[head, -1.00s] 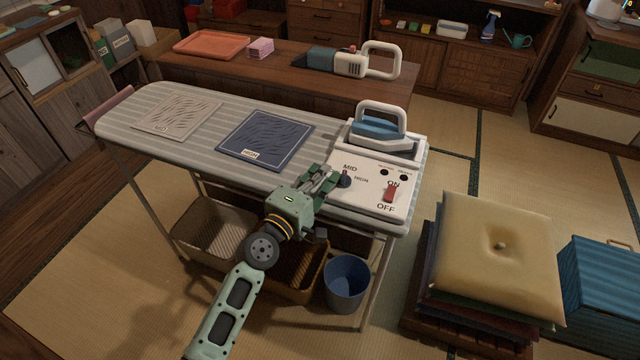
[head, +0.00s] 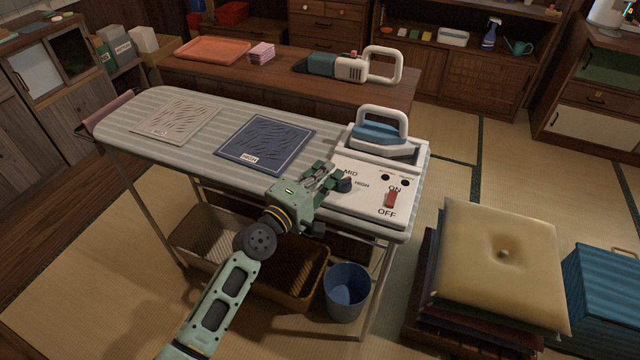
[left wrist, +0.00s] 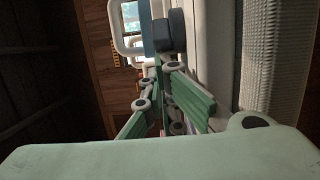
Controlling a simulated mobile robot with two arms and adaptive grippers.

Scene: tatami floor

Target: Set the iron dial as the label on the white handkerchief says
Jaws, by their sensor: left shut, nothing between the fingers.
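The white handkerchief (head: 176,121) lies flat on the left part of the ironing board in the head view; its small label (head: 163,138) is too small to read. A white control panel (head: 365,205) at the board's right end carries a dark dial (head: 345,186), with MID and HIGH printed near it. The gripper hides part of the dial, and I cannot tell its setting. The iron (head: 380,134) stands behind the panel. My left gripper (head: 337,180) is shut and empty, its fingertips right at the dial; whether they touch is unclear. My right gripper is out of view.
A blue cloth (head: 264,143) labelled HIGH lies on the ironing board (head: 205,155). A red switch (head: 391,198) marked ON and OFF sits right of the dial. A blue bin (head: 347,290) and baskets stand below, and stacked cushions (head: 500,255) at right.

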